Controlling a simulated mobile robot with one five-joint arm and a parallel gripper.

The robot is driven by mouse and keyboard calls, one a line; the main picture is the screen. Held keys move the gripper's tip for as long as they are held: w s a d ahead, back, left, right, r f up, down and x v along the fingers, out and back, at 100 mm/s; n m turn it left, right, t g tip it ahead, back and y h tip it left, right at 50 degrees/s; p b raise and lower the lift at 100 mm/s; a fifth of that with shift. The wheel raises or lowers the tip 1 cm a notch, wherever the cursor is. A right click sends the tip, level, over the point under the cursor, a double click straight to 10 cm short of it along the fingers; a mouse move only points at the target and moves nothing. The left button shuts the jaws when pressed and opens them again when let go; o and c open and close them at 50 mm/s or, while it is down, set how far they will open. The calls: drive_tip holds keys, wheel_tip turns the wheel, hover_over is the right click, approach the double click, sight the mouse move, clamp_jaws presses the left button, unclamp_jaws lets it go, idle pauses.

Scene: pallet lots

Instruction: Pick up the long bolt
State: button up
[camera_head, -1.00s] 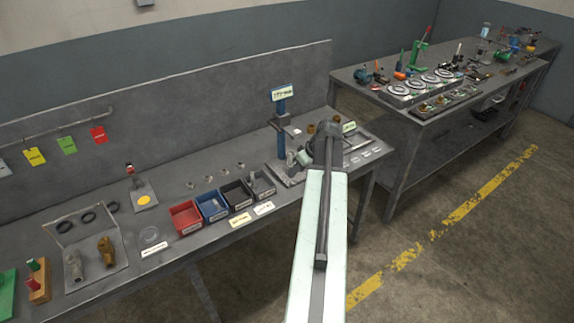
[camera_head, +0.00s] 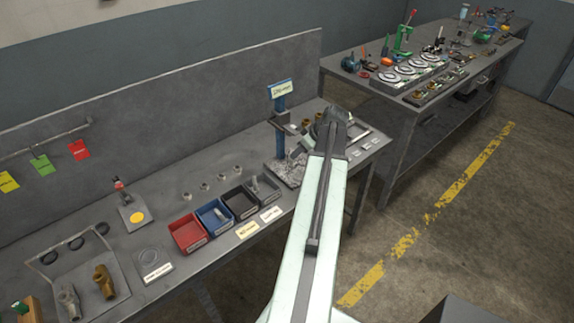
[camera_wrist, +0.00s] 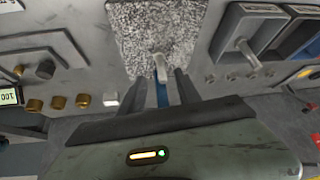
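A long grey bolt-like piece (camera_wrist: 250,55), apparently the long bolt, lies in the dark grey bin (camera_wrist: 228,30) at the right of the wrist view. In the head view it shows as a grey piece (camera_head: 254,184) sticking up in the rightmost bin (camera_head: 271,192) of the row. My gripper (camera_wrist: 163,76) has its two dark fingers apart, with nothing held. It is over the speckled granite plate (camera_wrist: 135,30), to the left of the bin in the wrist view.
A blue post (camera_head: 280,118) with a sign stands close to my gripper. Black, blue (camera_head: 213,217) and red (camera_head: 188,233) bins continue the row. Several nuts (camera_head: 222,177) stand behind them. Brass pieces (camera_wrist: 58,102) stand left of the plate in the wrist view.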

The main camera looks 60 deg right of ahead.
sight(292, 164)
drive_tip(key=shift+b+x, duration=0.4)
drive_tip(key=shift+x, duration=0.6)
drive_tip(key=b+x, duration=0.4)
drive_tip(key=x, duration=0.1)
drive_tip(key=shift+s+a+f, duration=0.1)
drive_tip(key=shift+s+f, duration=0.1)
drive_tip(key=shift+s, duration=0.05)
drive_tip(key=shift+r, duration=0.2)
clamp_jaws()
